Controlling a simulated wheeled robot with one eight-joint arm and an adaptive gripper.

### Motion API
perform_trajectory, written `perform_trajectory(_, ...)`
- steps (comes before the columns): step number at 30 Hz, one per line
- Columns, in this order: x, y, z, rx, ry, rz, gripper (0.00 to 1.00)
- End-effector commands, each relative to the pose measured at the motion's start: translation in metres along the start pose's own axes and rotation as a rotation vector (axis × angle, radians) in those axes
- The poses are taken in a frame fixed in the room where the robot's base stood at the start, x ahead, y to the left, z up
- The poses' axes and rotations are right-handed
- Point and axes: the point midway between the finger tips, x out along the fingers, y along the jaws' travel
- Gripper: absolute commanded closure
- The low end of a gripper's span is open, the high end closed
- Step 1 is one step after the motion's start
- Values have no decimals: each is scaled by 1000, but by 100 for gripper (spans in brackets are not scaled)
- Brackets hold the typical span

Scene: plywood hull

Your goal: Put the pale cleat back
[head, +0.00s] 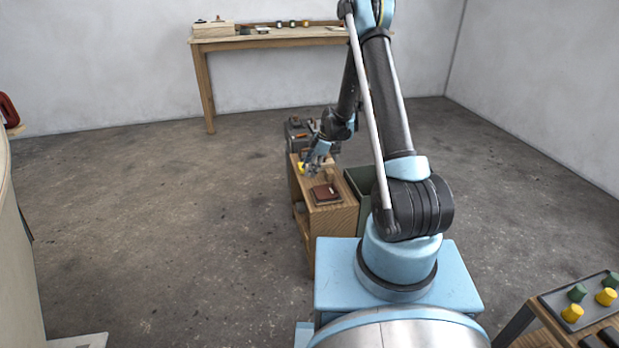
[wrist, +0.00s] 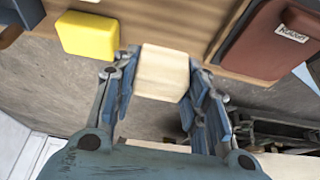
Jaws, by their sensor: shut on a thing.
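My gripper (wrist: 163,80) is shut on the pale cleat (wrist: 163,72), a plain light-wood block, in the wrist view. The cleat sits between the two blue fingers, near the edge of a wooden top; whether it touches that top I cannot tell. In the head view my gripper (head: 313,168) is over the far left part of a small wooden bench (head: 336,222). The cleat is too small to make out surely there.
A yellow block (wrist: 87,36) lies left of the cleat. A dark green bin (head: 360,182) stands beside the bench. A long table (head: 270,42) stands at the back wall. Floor at left is clear.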

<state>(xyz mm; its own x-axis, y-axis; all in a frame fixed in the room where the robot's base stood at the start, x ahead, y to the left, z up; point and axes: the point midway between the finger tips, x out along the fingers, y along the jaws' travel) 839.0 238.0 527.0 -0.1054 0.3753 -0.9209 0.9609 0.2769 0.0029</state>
Motion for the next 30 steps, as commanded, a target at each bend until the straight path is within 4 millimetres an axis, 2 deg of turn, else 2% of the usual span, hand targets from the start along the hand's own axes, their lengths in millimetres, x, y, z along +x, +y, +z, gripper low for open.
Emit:
perform_trajectory(10,33,0,14,1,0,0,81)
perform_trajectory(21,38,0,16,1,0,1,81)
perform_trajectory(22,38,0,16,1,0,1,54)
perform_trajectory(24,37,0,16,1,0,1,39)
perform_trajectory(30,37,0,16,2,0,1,39)
